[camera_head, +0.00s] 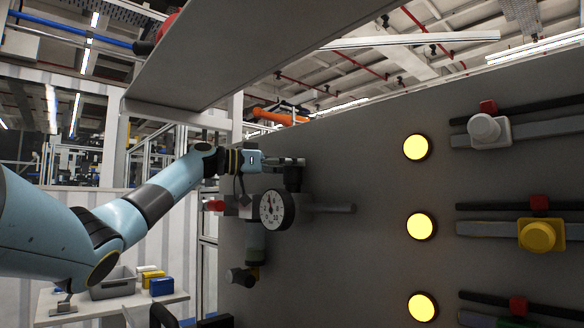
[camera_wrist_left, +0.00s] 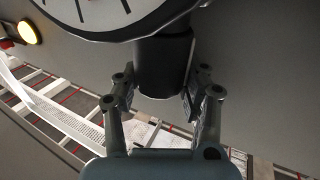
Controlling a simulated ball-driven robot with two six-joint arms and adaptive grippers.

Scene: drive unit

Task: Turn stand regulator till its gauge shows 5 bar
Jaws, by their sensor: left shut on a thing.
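The stand regulator has a round white gauge (camera_head: 277,209) with a black rim on the grey panel. Its needle points up and slightly left; the numbers are too small to read surely. A dark knob (camera_head: 293,180) sits at the top of the regulator. My left gripper (camera_head: 290,162) comes in from the left and is shut on this knob. In the left wrist view the fingers (camera_wrist_left: 163,88) stand on both sides of the dark knob (camera_wrist_left: 165,60), and part of the gauge (camera_wrist_left: 100,12) shows, its needle out of sight. My right gripper is not in view.
The grey panel (camera_head: 360,265) carries three lit yellow lamps (camera_head: 417,147) and clamp-like fittings with white (camera_head: 488,130) and yellow (camera_head: 541,236) blocks at right. A pipe (camera_head: 332,208) runs right of the gauge. A side table at lower left holds a grey bin (camera_head: 113,285) and small boxes.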

